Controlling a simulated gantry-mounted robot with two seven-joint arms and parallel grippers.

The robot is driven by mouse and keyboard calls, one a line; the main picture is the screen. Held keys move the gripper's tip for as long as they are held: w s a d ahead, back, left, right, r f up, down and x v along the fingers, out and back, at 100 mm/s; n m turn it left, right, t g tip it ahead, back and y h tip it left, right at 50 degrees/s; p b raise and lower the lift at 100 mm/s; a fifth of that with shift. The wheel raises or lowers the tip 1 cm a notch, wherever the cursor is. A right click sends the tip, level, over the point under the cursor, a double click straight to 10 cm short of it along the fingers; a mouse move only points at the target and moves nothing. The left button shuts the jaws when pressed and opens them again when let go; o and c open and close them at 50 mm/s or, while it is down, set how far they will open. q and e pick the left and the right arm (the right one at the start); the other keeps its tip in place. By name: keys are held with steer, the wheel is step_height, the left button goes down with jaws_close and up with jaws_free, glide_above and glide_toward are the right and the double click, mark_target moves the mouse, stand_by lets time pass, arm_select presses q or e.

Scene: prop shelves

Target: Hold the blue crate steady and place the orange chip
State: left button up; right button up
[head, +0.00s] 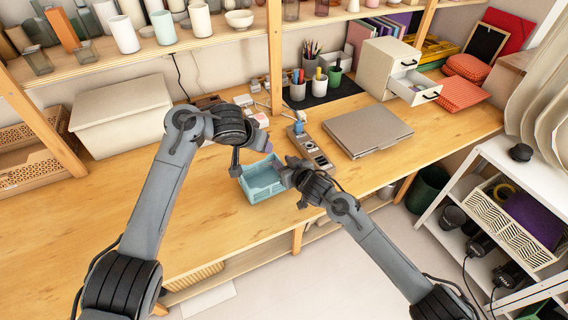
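The blue crate (262,186) is a small light-blue open box on the wooden bench, near its front edge. My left gripper (236,168) points down at the crate's back left corner; I cannot tell if it touches the wall. My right gripper (284,172) is at the crate's right side, over or against its rim. Its fingers are small and partly hidden, so their opening is unclear. I cannot make out an orange chip; the crate's inside is partly covered by my grippers.
A grey device (310,147) lies just right of the crate, with a closed laptop (368,131) beyond it. Pen cups (298,90) stand on a black mat behind. A lidded white box (121,115) is at the left. The bench front left is clear.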

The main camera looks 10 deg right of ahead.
steer(key=shift+c, duration=0.9)
stand_by(0.3)
jaws_close()
stand_by(0.8)
arm_select(q)
step_height(320, 180, down, 9)
stand_by(0.8)
